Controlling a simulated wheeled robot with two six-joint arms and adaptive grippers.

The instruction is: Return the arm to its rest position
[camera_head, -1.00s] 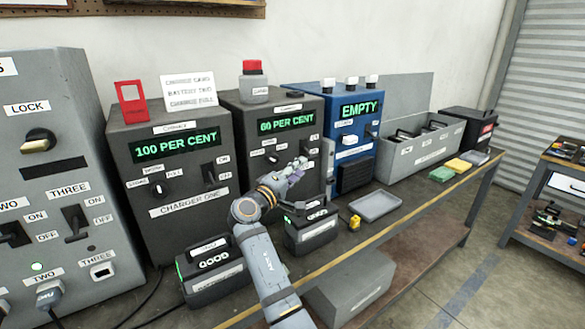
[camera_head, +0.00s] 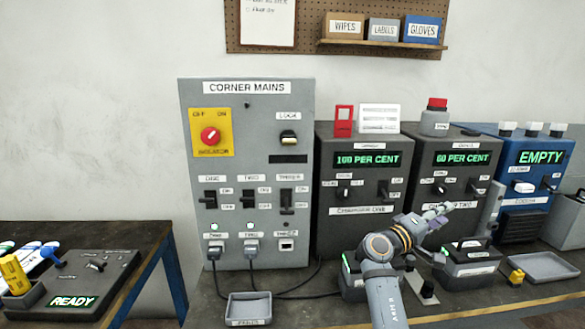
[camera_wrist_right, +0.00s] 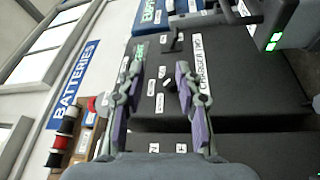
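My right arm (camera_head: 388,285) rises from the bottom of the head view, over the bench's front. My right gripper (camera_head: 438,212) is at its end, in front of the dark charger labelled two (camera_head: 455,215). In the right wrist view the gripper (camera_wrist_right: 160,68) is open, with its purple-padded fingers apart and nothing between them. That charger's front panel (camera_wrist_right: 222,65) lies beyond the fingers, and contact is not visible. My left arm and gripper are not in view.
Charger one (camera_head: 350,175) reads 100 per cent, and the grey corner mains cabinet (camera_head: 245,120) stands left of it. Batteries (camera_head: 472,258) sit on the bench near my arm. A blue cooler (camera_head: 525,160) reads EMPTY. Small trays (camera_head: 545,266) lie at the front.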

